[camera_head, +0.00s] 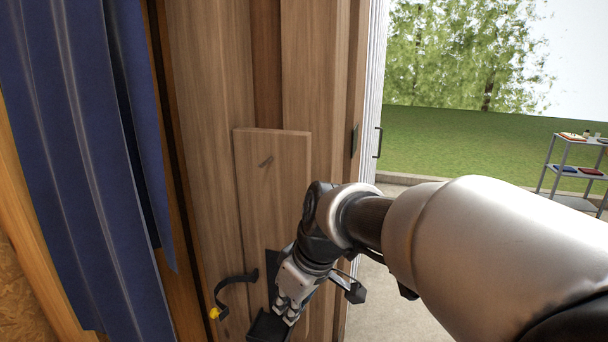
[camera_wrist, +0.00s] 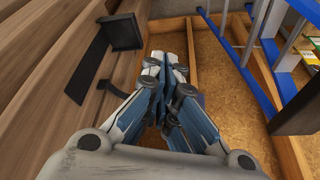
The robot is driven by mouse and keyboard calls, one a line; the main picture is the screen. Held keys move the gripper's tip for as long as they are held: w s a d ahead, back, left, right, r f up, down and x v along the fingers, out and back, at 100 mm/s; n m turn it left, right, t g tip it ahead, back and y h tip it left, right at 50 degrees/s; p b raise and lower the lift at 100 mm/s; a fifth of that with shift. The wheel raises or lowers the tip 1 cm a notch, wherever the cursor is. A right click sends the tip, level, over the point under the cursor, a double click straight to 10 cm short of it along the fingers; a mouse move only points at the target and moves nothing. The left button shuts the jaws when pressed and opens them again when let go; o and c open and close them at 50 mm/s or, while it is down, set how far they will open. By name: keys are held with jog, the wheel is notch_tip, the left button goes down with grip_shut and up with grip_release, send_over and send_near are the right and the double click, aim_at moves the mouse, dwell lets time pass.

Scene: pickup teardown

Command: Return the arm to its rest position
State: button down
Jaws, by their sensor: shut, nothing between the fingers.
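My arm reaches in from the right of the head view and bends down in front of a wooden plank wall. My gripper (camera_head: 287,308) points down at the bottom centre, close to a black bracket (camera_head: 265,325) on the planks. Its fingertips are partly hard to make out there. In the wrist view my gripper (camera_wrist: 166,66) shows with its fingers together and nothing between them. The black bracket (camera_wrist: 124,33) stands on the planks to the upper left of the fingers, apart from them in the picture.
The plank wall (camera_head: 212,90) is close to my arm. A dark curved handle with a yellow end (camera_head: 235,280) sits left of my gripper. Blue sheeting (camera_head: 70,130) hangs at left. A grey shelf (camera_head: 552,165) stands outside at right. Blue rails (camera_wrist: 252,85) stand right of the fingers.

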jog(key=s+d+f+m+t+h+b, duration=0.1)
jog(key=s+d+m+t+h, duration=0.1)
jog(key=s+d+m, duration=0.8)
jog(key=s+d+h, duration=0.1)
jog(key=s+d, duration=0.7)
jog(key=s, duration=0.3)
jog(key=shift+s+f, duration=0.15)
jog(key=shift+s, duration=0.15)
